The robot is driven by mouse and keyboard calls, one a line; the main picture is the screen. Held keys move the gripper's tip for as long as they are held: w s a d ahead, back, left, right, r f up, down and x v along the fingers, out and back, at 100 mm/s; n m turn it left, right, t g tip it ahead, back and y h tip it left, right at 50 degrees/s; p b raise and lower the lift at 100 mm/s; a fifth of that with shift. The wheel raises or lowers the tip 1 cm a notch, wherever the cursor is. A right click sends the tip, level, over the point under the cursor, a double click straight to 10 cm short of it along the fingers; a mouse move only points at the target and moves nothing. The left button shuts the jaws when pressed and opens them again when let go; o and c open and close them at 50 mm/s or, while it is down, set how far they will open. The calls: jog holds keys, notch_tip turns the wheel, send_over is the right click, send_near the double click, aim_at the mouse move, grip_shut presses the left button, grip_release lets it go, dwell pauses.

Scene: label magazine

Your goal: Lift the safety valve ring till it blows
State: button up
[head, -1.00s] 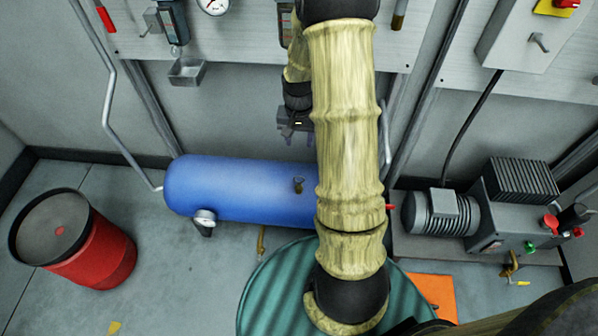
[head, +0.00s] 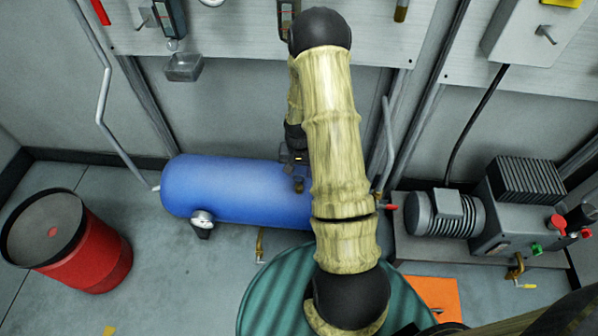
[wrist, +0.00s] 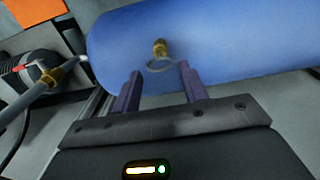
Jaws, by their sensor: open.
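The safety valve (wrist: 160,47) is a small brass fitting on the blue tank (head: 225,190). Its thin metal ring (wrist: 149,67) hangs at its near side in the wrist view. My gripper (wrist: 160,71) is open, with its two purple fingers on either side of the ring in the picture. I cannot tell whether the fingertips reach as far as the ring, and nothing is seen held. In the head view my gripper (head: 298,184) is over the tank's top, partly behind my arm, and hides the valve and ring.
A gauge (head: 202,218) is on the tank's front and a red-handled valve (head: 390,207) at its right end. A teal drum (head: 268,290) stands in front. A red drum (head: 95,255) is at left, a motor unit (head: 445,212) at right. Pipes rise behind the tank.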

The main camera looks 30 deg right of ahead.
jog(key=shift+f, duration=0.2)
jog(key=shift+c, duration=0.2)
grip_shut()
jog(key=shift+r+p, duration=0.75)
jog(key=shift+p, duration=0.2)
jog(key=shift+o, duration=0.2)
grip_release()
notch_tip(320, 180, up, 17)
jog(key=p, duration=0.3)
jog(key=shift+r, duration=0.15)
